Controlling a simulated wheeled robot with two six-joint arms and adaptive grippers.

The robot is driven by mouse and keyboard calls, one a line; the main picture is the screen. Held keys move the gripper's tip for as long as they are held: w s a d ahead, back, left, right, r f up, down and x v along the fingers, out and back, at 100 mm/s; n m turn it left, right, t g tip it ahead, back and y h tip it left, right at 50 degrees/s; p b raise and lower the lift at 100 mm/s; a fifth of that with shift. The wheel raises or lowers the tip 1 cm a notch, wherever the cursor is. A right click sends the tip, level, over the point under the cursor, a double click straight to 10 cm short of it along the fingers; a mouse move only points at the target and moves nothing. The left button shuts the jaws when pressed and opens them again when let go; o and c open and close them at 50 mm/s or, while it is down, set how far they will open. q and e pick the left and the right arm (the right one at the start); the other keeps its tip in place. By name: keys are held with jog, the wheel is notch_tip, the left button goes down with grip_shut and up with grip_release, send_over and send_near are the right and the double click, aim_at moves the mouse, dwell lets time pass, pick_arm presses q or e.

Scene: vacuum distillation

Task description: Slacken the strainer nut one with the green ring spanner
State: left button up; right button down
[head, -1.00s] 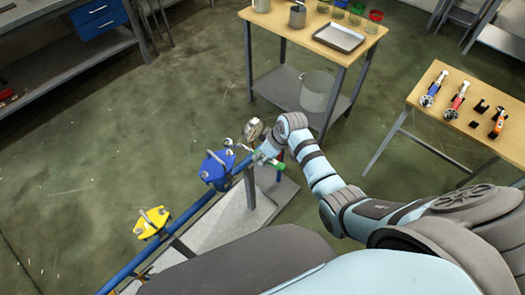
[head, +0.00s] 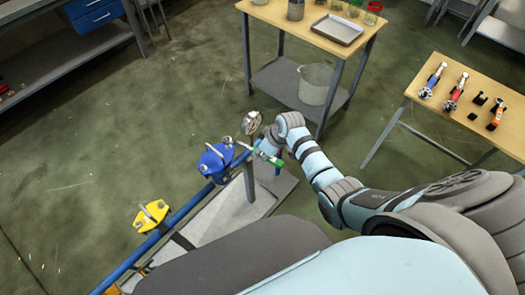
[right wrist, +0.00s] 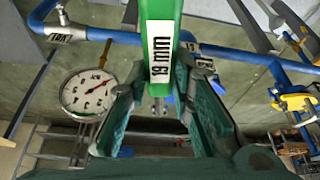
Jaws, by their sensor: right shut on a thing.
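My right gripper (head: 264,150) is shut on the green ring spanner (head: 268,158), beside the blue pipe. In the right wrist view the spanner (right wrist: 161,85), labelled 19 mm, runs between the fingers (right wrist: 160,70). Its head end points left in the head view, towards the blue-topped fitting (head: 213,163). I cannot tell whether the ring is around a nut, nor pick out strainer nut one. My left gripper is not in view.
A pressure gauge (head: 252,122) stands close to the gripper; its dial (right wrist: 88,93) shows in the right wrist view. A yellow fitting (head: 152,216) sits lower on the blue pipe (head: 130,264). A bucket (head: 314,85) and a tool table (head: 440,112) stand beyond.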

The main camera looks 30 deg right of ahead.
jog(key=shift+f, duration=0.15)
jog(key=shift+f+b, duration=1.25)
jog(key=shift+f, duration=0.35)
jog(key=shift+w+d, duration=0.1)
jog(key=shift+w, duration=0.05)
dwell(0.4)
jog(key=d+n+b, duration=0.1)
jog(key=w+d+n+b, duration=0.1)
jog(key=b, duration=0.1)
jog(key=shift+w+f+y, duration=0.1)
jog(key=shift+w+y, duration=0.2)
jog(key=shift+y, duration=0.1)
